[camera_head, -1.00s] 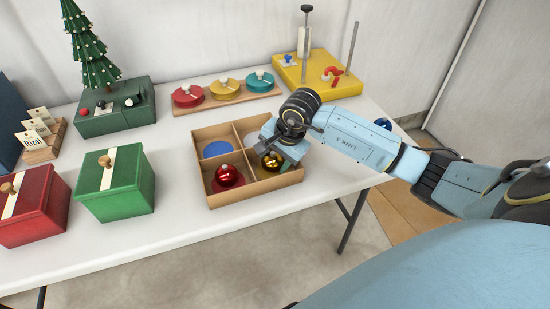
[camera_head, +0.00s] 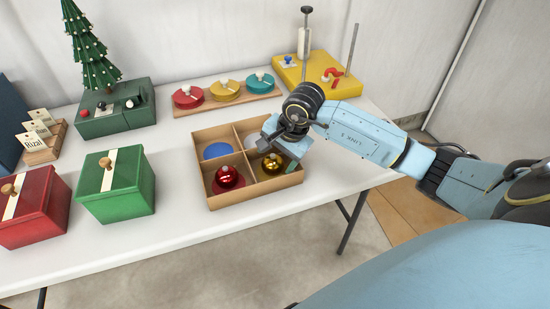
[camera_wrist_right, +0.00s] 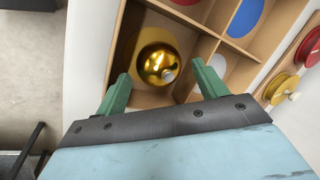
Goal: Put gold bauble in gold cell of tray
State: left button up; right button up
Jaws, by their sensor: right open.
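The gold bauble (camera_head: 272,164) rests in the front right cell of the cardboard tray (camera_head: 231,202). In the right wrist view the gold bauble (camera_wrist_right: 158,64) lies in a cell of the tray (camera_wrist_right: 206,45), ahead of and between the green fingertips. My right gripper (camera_wrist_right: 158,85) is open and empty, apart from the bauble. In the head view my right gripper (camera_head: 281,147) is over the tray's right side, and its fingers are partly hidden. My left gripper is not in view.
A red bauble (camera_head: 228,177) sits in the front left cell. The back left cell shows a blue disc (camera_head: 217,150). Green (camera_head: 115,185) and red (camera_head: 35,206) boxes stand left of the tray. A rack of coloured discs (camera_head: 225,92) and a yellow stand (camera_head: 318,78) are behind.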

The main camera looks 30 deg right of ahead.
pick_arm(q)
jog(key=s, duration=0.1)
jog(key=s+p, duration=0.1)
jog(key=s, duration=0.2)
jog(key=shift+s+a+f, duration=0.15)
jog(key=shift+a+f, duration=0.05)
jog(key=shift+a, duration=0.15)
pick_arm(e)
jog(key=v, duration=1)
jog(key=shift+a, duration=0.1)
